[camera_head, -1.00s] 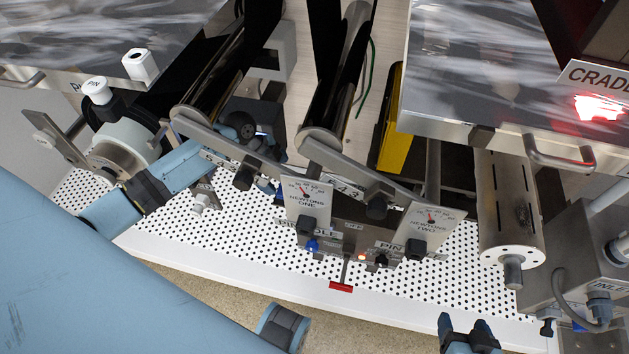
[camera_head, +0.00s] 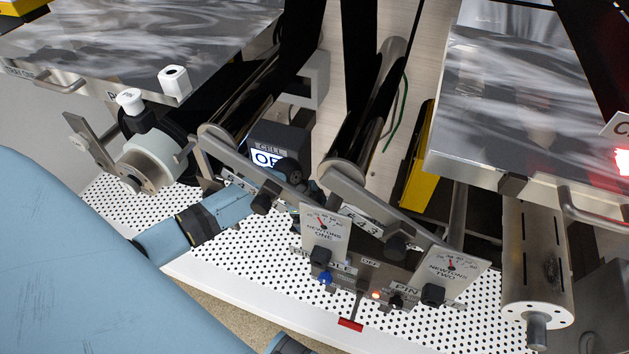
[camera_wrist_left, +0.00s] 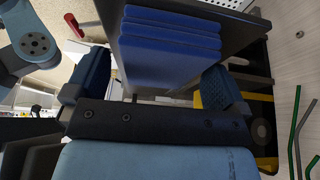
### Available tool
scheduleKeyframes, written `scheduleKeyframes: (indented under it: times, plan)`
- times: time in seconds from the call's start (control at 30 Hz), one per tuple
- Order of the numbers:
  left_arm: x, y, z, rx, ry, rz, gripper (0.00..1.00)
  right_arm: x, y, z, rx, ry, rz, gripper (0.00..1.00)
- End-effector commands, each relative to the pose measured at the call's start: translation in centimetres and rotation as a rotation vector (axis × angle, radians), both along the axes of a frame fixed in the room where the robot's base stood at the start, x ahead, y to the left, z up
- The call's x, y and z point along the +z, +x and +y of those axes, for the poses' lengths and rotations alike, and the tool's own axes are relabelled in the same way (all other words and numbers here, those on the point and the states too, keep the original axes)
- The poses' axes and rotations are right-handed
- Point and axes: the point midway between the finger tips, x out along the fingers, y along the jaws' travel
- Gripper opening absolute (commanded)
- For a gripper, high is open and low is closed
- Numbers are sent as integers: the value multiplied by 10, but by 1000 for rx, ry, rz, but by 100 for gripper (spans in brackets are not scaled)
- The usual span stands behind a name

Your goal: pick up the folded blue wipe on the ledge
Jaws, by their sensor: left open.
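The folded blue wipe (camera_wrist_left: 170,45) shows in the left wrist view as a stack of blue layers against a dark grey ledge (camera_wrist_left: 240,32). My left gripper (camera_wrist_left: 155,82) is open, with one dark blue finger on each side of the wipe. I cannot tell whether either finger touches it. In the head view my left arm reaches in from the left to behind the roller brackets. The gripper's jaws and the wipe are hidden there.
Two gauge plates, Newtons One (camera_head: 325,236) and Newtons Two (camera_head: 452,268), stand near the left arm. Metal rollers (camera_head: 362,100), a slotted cylinder (camera_head: 538,262) and a yellow box (camera_head: 418,160) crowd the space. The white perforated deck (camera_head: 275,300) has bare room at the front.

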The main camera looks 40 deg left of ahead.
Motion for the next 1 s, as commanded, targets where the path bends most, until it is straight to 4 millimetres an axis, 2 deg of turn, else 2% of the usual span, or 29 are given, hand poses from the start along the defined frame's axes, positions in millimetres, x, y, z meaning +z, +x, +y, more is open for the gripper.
scheduleKeyframes:
  times: [0.53, 0.57, 0.77, 1.0]
  plan:
    - [-4, 0, 1, 1, 0, 0, 100, 3, 0, 0, 0, -1, -1, 69]
    - [-4, 0, 1, 1, 0, 0, 95, 3, 0, 0, 0, 0, -2, 69]
    - [-4, 0, 0, 1, 0, 0, 49, 2, 0, 0, 0, -1, -1, 69]
    - [-4, 0, 0, 1, 0, 0, 47, 2, 0, 0, 1, -1, 0, 69]
